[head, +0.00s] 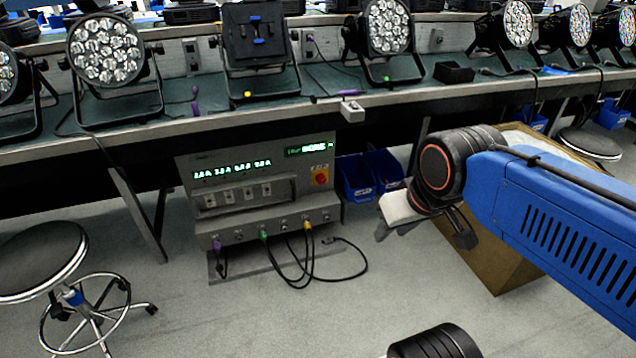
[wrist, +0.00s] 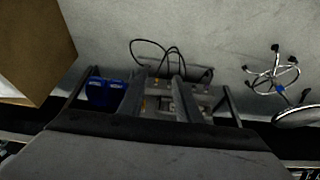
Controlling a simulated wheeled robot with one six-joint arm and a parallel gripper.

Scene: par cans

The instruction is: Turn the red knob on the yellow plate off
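The red knob (head: 320,175) sits on a small yellow plate (head: 314,183) at the right of the grey control unit's front face, below its green displays. In the head view my gripper (head: 424,234) is to the right of the unit and lower than the knob, clear of both. In the wrist view two grey fingers (wrist: 157,92) stand apart with a gap between them and hold nothing. The control unit (head: 225,224) shows small and inverted behind the fingers there. I cannot make out the red knob in the wrist view, nor tell its setting in the head view.
Blue bins (head: 357,178) stand just right of the unit under the bench (head: 170,138). Cables (head: 300,262) loop from its lower front onto the floor. A cardboard box (head: 500,262) is behind my arm. A stool (head: 40,262) is at left.

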